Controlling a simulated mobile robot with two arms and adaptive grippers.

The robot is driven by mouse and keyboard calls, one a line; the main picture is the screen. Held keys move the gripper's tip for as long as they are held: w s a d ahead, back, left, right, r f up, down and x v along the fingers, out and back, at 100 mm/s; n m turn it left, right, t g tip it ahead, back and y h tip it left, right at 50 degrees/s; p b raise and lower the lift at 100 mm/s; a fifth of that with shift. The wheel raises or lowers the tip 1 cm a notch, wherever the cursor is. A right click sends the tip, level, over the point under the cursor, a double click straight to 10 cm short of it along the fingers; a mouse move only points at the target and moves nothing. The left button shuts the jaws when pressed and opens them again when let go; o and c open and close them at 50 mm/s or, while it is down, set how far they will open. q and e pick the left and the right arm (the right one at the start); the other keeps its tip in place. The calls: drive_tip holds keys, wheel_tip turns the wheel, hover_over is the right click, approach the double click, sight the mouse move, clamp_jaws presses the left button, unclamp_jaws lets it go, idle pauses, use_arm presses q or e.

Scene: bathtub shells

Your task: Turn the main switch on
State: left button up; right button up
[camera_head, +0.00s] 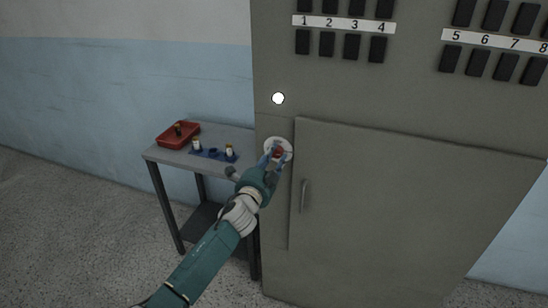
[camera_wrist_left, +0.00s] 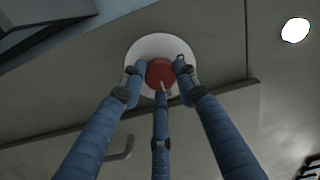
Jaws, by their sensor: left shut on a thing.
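The main switch is a red knob (camera_head: 279,152) on a round white plate, set on the front of a grey cabinet (camera_head: 400,95) to the left of its door. In the left wrist view the red knob (camera_wrist_left: 160,73) sits in the middle of the white plate (camera_wrist_left: 141,51). My left gripper (camera_head: 274,153) is at the switch, with its blue fingers shut around the red knob. The fingers also show in the left wrist view (camera_wrist_left: 158,80), on both sides of the knob and below it. My right gripper is not in view.
A round white light (camera_head: 278,98) is above the switch. The cabinet door (camera_head: 400,200) has a handle (camera_head: 305,196). Numbered black switches (camera_head: 352,46) line the top. A small table (camera_head: 160,154) at left holds a red tray (camera_head: 164,139) and a blue holder (camera_head: 222,156).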

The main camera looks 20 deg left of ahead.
use_arm(q)
drive_tip(key=o, duration=1.2)
drive_tip(key=shift+d, duration=0.1)
drive_tip(key=shift+c, duration=0.2)
drive_tip(key=s, duration=1.2)
drive_tip(key=shift+a, duration=0.25)
